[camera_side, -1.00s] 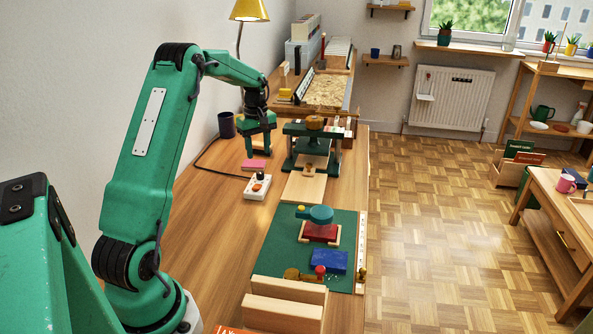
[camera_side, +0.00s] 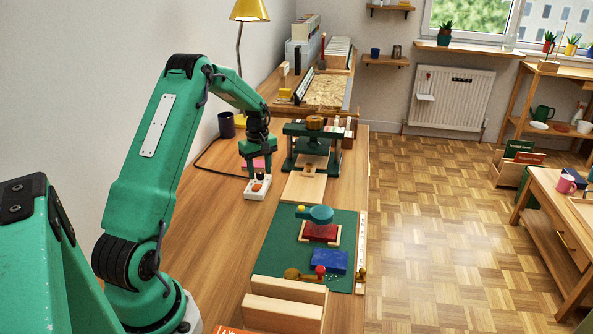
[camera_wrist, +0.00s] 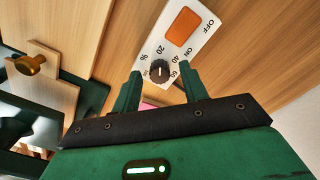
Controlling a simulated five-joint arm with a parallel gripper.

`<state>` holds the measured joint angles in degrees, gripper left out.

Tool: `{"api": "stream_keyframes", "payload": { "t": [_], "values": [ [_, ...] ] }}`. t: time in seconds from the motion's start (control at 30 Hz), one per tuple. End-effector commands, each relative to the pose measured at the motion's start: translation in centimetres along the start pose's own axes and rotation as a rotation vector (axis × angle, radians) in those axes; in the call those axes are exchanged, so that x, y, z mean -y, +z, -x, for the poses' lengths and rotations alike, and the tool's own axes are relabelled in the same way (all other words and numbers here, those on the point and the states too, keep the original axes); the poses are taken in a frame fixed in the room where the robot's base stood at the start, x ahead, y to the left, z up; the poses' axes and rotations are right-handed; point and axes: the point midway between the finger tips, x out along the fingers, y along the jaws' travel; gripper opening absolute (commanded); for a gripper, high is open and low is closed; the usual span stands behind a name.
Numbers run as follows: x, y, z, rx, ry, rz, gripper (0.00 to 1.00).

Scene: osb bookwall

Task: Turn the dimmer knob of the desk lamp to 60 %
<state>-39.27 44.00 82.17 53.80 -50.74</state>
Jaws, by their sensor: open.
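The white dimmer box (camera_side: 256,193) of the lamp lies on the desk, with an orange switch (camera_wrist: 182,27) marked ON and OFF. Its dark round knob (camera_wrist: 159,73) shows in the wrist view beside a printed scale reading 20, 40 and 60; the exact pointer setting is too small to read surely. My gripper (camera_wrist: 159,92) is open, its two green fingers on either side of the knob's near side, no grip visible. In the side view my gripper (camera_side: 259,172) is low over the box and hides the knob. The yellow lamp shade (camera_side: 250,10) stands at the back.
A pink pad (camera_side: 251,165) lies just behind my gripper. A green press-like frame (camera_side: 292,160) stands close on the right. A dark cup (camera_side: 226,125) stands at the back left.

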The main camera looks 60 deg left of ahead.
Motion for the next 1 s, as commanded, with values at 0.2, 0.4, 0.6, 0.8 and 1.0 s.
{"api": "stream_keyframes", "payload": {
  "t": [0.2,0.4,0.6,0.8,1.0],
  "values": [
    [0.01,0.01,-0.27,0.000,0.000,0.000,0.44],
    [0.01,0.01,-0.25,0.000,0.000,0.000,0.26],
    [0.02,0.01,-0.24,0.001,-0.001,0.000,0.00],
    [0.04,0.01,-0.23,0.001,-0.001,-0.012,0.00],
    [0.04,0.00,-0.20,0.001,-0.001,-0.064,0.00]
  ]
}}
